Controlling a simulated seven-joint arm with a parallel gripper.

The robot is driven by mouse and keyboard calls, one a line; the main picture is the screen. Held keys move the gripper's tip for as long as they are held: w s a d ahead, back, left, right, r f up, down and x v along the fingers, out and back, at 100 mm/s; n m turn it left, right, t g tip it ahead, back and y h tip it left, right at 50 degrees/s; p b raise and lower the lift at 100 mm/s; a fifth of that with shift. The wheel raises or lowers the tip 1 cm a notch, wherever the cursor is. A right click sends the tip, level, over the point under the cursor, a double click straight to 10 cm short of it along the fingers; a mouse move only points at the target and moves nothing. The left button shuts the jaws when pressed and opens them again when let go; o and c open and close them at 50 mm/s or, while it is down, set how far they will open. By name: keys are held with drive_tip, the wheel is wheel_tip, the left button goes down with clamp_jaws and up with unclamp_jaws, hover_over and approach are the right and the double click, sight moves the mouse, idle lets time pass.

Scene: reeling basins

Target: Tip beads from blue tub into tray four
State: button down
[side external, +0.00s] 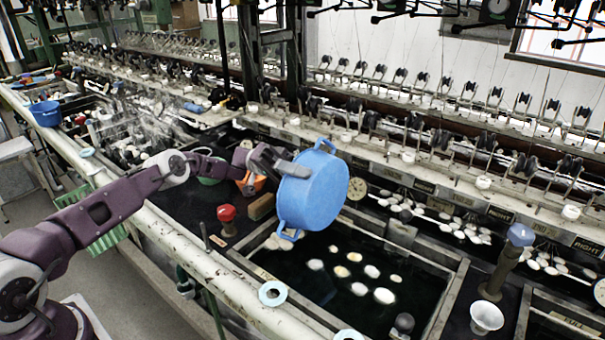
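The blue tub (318,192) is tipped on its side in the air above the dark-water basin (452,292) at centre right. It has two loop handles, one at the top and one at the lower left. My gripper (271,160) is at the tub's upper left edge and appears shut on it, though the fingertips are partly hidden. I cannot see any beads inside the tub. Several pale oval pieces (372,271) lie in the basin below and to the right of the tub. No number four can be read on any basin or tray.
A red-topped valve (227,217) and a brown block (262,206) stand left of the tub. A post with a blue knob (520,236) and a white cup (486,317) stand right of the basin. Reeling racks run behind. A smaller blue bucket (46,113) is far left.

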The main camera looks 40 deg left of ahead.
sight(319, 176)
drive_tip(key=d+y, duration=0.1)
drive_tip(key=d, duration=0.1)
drive_tip(key=d+r+y, duration=0.1)
drive_tip(key=d, duration=0.1)
drive_tip(key=shift+w+r+y, duration=0.1)
drive_tip(key=shift+y, duration=0.2)
drive_tip(key=d+y, duration=0.1)
drive_tip(key=s+d+y, duration=0.1)
drive_tip(key=d+t+y, duration=0.1)
drive_tip(key=shift+s+d+f+y, duration=0.1)
drive_tip(key=shift+s+f+y, duration=0.2)
drive_tip(key=shift+s+f, duration=0.1)
drive_tip(key=s+d+f+m+t+y, duration=0.1)
drive_tip(key=d+f+t+y, duration=0.2)
drive_tip(key=y, duration=1.2)
drive_tip(key=shift+s+d+f, duration=0.15)
drive_tip(key=shift+d+f, duration=1.2)
drive_tip(key=shift+f, duration=0.1)
